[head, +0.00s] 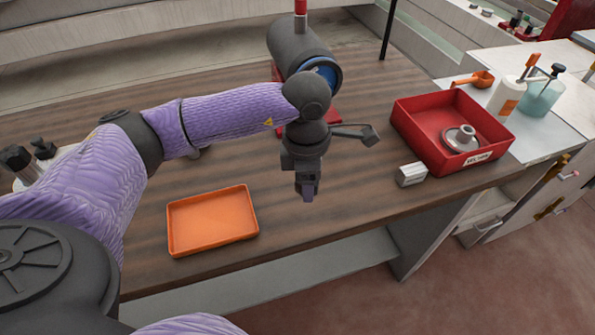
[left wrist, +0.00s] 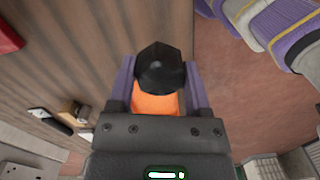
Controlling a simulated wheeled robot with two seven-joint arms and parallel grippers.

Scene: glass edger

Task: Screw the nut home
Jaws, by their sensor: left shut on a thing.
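My left gripper (head: 307,193) points down above the wooden bench, right of the orange tray (head: 212,220). In the left wrist view its two purple fingers (left wrist: 158,85) are on either side of a black faceted piece (left wrist: 160,66), which looks like the nut, and it is shut on it. An orange patch shows between the fingers below the black piece; I cannot tell whether it belongs to the piece or is the tray beyond. The grey machine (head: 292,42) with a blue inside stands behind my arm, which partly hides it. Its threaded end is not visible. My right gripper is not in view.
A red bin (head: 430,150) holding a metal disc with a hub (head: 460,138) stands at the right. A small pale block (head: 411,175) lies before it. Bottles (head: 507,98) stand farther right. The bench between the orange tray and the pale block is clear.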

